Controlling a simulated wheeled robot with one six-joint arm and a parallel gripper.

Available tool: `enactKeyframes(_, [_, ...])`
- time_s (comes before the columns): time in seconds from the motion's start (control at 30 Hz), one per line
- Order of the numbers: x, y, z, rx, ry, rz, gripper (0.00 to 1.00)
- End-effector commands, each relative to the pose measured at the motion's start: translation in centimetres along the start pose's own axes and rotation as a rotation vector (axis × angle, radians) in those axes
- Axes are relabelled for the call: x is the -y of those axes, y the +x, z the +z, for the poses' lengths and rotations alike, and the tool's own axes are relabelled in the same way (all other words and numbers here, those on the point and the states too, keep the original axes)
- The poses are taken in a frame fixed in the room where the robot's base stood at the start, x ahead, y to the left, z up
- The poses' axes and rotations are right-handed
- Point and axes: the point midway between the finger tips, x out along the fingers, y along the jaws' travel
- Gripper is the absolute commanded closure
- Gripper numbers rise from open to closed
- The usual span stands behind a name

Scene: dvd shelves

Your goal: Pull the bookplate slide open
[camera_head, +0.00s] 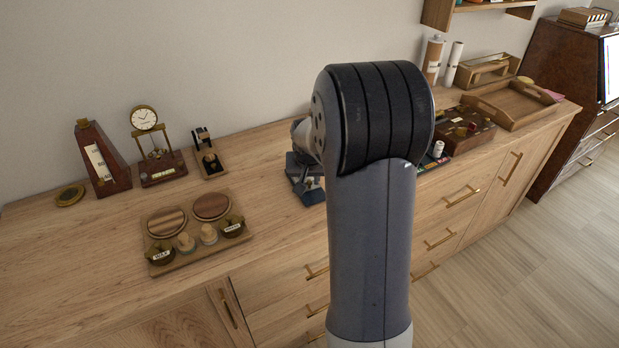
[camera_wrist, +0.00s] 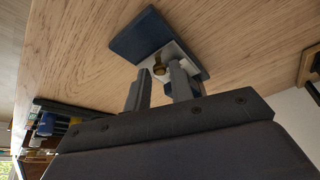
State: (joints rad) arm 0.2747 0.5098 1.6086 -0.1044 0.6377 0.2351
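The bookplate slide appears in the wrist view as a dark blue flat piece (camera_wrist: 140,34) on the wooden top, with a pale grey part and a small brass knob (camera_wrist: 159,69) facing my gripper. In the head view a dark blue piece (camera_head: 311,194) shows on the cabinet top, left of my arm. My gripper (camera_wrist: 161,73) has its two fingers apart, with the knob between or just beyond their tips. I see gaps beside the knob and no clear grip on it. My arm hides much of this area in the head view.
A wooden tray with discs and small pots (camera_head: 195,232) lies left of my arm. A metronome (camera_head: 101,160), a clock (camera_head: 152,145) and a small stand (camera_head: 208,155) are behind it. A brown box (camera_head: 465,132) and an open wooden tray (camera_head: 512,101) stand at right. The front-left top is clear.

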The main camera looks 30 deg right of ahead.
Motion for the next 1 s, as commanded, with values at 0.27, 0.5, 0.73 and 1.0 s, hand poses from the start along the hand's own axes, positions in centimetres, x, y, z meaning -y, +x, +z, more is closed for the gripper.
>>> enactKeyframes(0.27, [0.0,0.0,0.0,0.000,0.000,0.000,1.00])
enactKeyframes(0.5, [0.0,0.0,0.0,0.000,0.000,0.000,1.00])
enactKeyframes(0.73, [-0.2,-0.1,0.5,0.000,0.001,0.000,1.00])
enactKeyframes(1.0, [-1.6,-1.4,3.6,-0.002,0.001,0.000,1.00])
